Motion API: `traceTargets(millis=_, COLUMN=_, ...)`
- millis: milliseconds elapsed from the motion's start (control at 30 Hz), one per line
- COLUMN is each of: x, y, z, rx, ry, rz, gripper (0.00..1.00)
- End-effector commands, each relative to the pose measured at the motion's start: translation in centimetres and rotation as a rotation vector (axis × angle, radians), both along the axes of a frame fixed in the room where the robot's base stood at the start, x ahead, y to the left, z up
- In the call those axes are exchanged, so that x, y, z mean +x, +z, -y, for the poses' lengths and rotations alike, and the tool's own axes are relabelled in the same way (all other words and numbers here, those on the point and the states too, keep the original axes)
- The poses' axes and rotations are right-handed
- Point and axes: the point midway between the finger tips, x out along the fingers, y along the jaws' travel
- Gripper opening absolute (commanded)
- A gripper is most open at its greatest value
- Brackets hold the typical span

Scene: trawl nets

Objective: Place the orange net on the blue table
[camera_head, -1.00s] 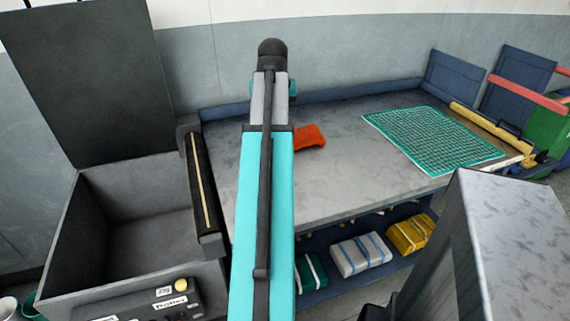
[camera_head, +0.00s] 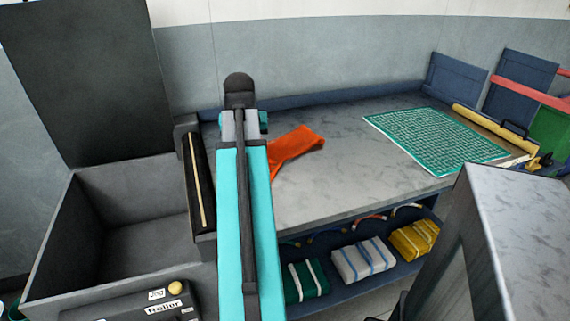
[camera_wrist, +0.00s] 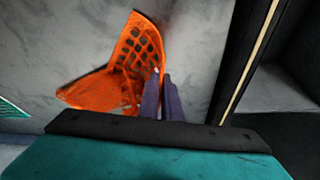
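The orange net (camera_head: 298,143) shows over the grey top of the blue-framed table (camera_head: 345,175), just right of my arm, which hides its left part. In the wrist view the net (camera_wrist: 130,65) is creased and bent, with an open mesh patch. My gripper (camera_wrist: 160,78) has its two dark fingers close together, with the net's edge at their tips; it looks shut on the net. I cannot tell whether the net hangs clear of the tabletop. In the head view my arm hides the fingers.
A green net (camera_head: 435,138) lies flat on the table's right side. A dark open box with a roller (camera_head: 200,180) stands left of the table. Wrapped bundles (camera_head: 363,260) sit on the shelf below. A grey metal block (camera_head: 525,230) stands at front right.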

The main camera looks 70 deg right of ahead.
Motion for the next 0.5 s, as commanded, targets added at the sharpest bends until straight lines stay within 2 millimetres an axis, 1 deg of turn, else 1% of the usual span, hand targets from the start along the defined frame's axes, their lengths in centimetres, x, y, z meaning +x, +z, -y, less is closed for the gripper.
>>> traceTargets(millis=33, x=0.3, y=-0.8, z=-0.6, rx=0.0, ry=0.003, rz=0.0, gripper=0.0)
traceTargets(millis=200, x=1.3, y=-2.3, z=-1.9, rx=0.0, ry=0.002, rz=-0.001, gripper=0.0)
traceTargets(millis=500, x=2.7, y=-4.4, z=-3.7, rx=0.001, ry=0.002, rz=-0.001, gripper=0.0)
